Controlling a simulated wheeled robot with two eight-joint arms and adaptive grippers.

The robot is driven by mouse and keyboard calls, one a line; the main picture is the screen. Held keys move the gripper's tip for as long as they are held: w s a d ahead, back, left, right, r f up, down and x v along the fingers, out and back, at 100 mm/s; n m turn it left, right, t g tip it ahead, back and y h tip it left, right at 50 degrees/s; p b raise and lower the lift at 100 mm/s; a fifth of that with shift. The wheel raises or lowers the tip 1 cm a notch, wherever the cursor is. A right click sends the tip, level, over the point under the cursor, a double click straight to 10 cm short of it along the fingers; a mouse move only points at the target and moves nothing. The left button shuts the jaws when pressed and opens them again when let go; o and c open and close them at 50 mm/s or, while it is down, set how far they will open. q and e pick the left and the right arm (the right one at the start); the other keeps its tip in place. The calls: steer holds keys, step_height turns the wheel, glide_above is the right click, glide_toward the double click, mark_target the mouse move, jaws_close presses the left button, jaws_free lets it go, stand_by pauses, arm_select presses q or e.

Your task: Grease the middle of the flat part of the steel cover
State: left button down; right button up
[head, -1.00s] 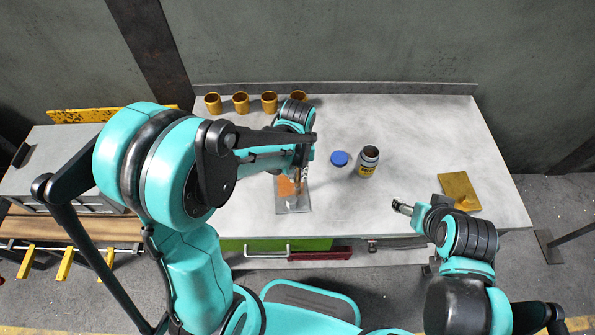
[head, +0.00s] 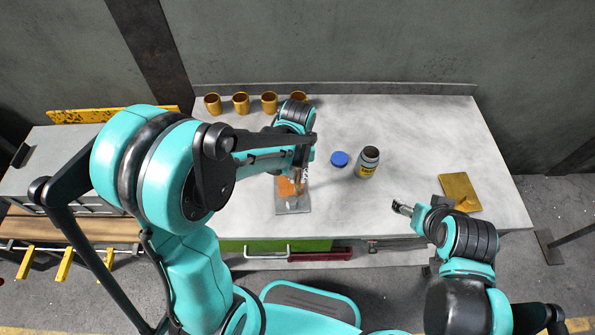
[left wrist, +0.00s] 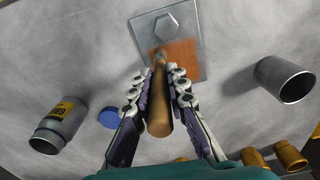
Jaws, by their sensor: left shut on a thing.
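The steel cover (head: 292,207) is a grey plate lying flat on the bench, with a hexagonal knob (left wrist: 167,22) at one end. An orange-brown patch (left wrist: 183,53) covers much of its flat part, and it also shows in the head view (head: 286,187). My left gripper (left wrist: 162,74) is shut on a wooden-handled brush (left wrist: 159,105). The brush's tip is over the edge of the patch on the knob side; whether it touches is unclear. My right gripper (head: 403,208) hangs over the bench's right front; its jaws are too small to read.
An open grease jar (head: 367,163) with a yellow label stands right of the cover, beside a blue lid (head: 339,158). Several brass cups (head: 240,102) line the back. A grey cup (left wrist: 285,79) stands near the cover. A brass plate (head: 460,191) lies at the right.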

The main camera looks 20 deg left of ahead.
arm_select(q)
steer(key=shift+w+a, duration=0.15)
steer(key=shift+w, duration=0.2)
steer(key=shift+w+r, duration=0.1)
steer(key=shift+r, duration=0.35)
steer(key=shift+r+p, duration=1)
steer(key=shift+r, duration=0.05)
